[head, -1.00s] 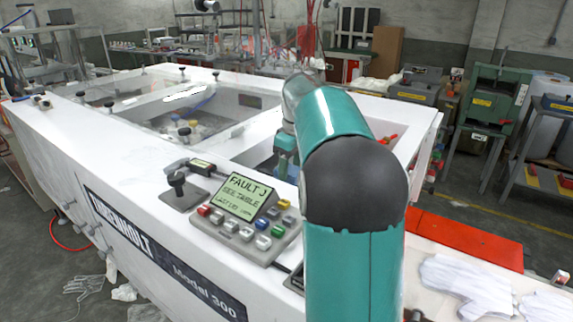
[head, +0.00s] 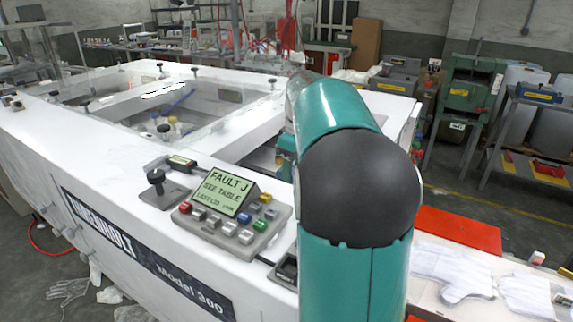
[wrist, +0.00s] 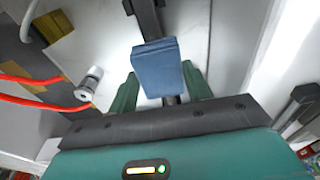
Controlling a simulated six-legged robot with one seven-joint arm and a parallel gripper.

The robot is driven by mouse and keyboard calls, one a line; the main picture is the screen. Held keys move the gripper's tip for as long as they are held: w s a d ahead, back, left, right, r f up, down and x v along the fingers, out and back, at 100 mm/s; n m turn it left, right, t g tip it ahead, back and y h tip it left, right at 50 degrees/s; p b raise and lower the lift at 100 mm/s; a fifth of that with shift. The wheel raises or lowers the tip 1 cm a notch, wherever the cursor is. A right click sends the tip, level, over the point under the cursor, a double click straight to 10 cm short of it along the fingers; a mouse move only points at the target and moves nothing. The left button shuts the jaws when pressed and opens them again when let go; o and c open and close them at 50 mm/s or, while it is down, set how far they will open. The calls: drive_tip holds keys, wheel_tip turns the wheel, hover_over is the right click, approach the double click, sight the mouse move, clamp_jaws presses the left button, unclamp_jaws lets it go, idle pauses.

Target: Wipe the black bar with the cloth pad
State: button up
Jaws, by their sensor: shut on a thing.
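The blue cloth pad (wrist: 155,68) is between the green fingers of my gripper (wrist: 160,82) in the wrist view. My gripper is shut on it. The black bar (wrist: 147,18) runs from the top edge of the wrist view down to the pad. A dark piece below the pad, between the fingers, looks in line with it. The pad overlaps the bar in the picture, but I cannot tell whether they touch. In the head view my arm hides the pad and the bar.
The white machine (head: 75,160) carries a button panel (head: 228,222) and a black knob (head: 156,180). White gloves (head: 455,272) lie at the right.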

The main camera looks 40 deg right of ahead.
drive_tip(key=shift+s+d, duration=0.25)
drive_tip(key=shift+s, duration=0.45)
drive_tip(key=shift+s+d, duration=0.25)
drive_tip(key=shift+s, duration=0.4)
drive_tip(key=shift+s+d, duration=0.25)
drive_tip(key=shift+s, duration=0.45)
drive_tip(key=shift+w+a, duration=0.2)
drive_tip(key=shift+w, duration=0.45)
drive_tip(key=shift+w+a, duration=0.25)
drive_tip(key=shift+w, duration=0.35)
drive_tip(key=shift+w+a, duration=0.2)
drive_tip(key=shift+w, duration=0.45)
drive_tip(key=shift+w+a+f, duration=0.1)
drive_tip(key=shift+w+a, duration=0.2)
drive_tip(key=shift+w, duration=0.55)
drive_tip(key=shift+w+a, duration=0.35)
drive_tip(key=shift+w, duration=0.45)
drive_tip(key=shift+w+a+f, duration=0.1)
drive_tip(key=shift+w+a, duration=0.2)
drive_tip(key=shift+w, duration=0.55)
drive_tip(key=shift+w+a+r, duration=0.1)
drive_tip(key=shift+w+a, duration=0.2)
drive_tip(key=shift+w, duration=0.55)
drive_tip(key=shift+w+a+r, duration=0.1)
drive_tip(key=shift+w+a, duration=0.15)
drive_tip(key=shift+w, duration=0.6)
drive_tip(key=shift+w+a+r, duration=0.1)
drive_tip(key=shift+w+a, duration=0.2)
drive_tip(key=shift+w, duration=0.55)
wheel_tip(320, 180, up, 6)
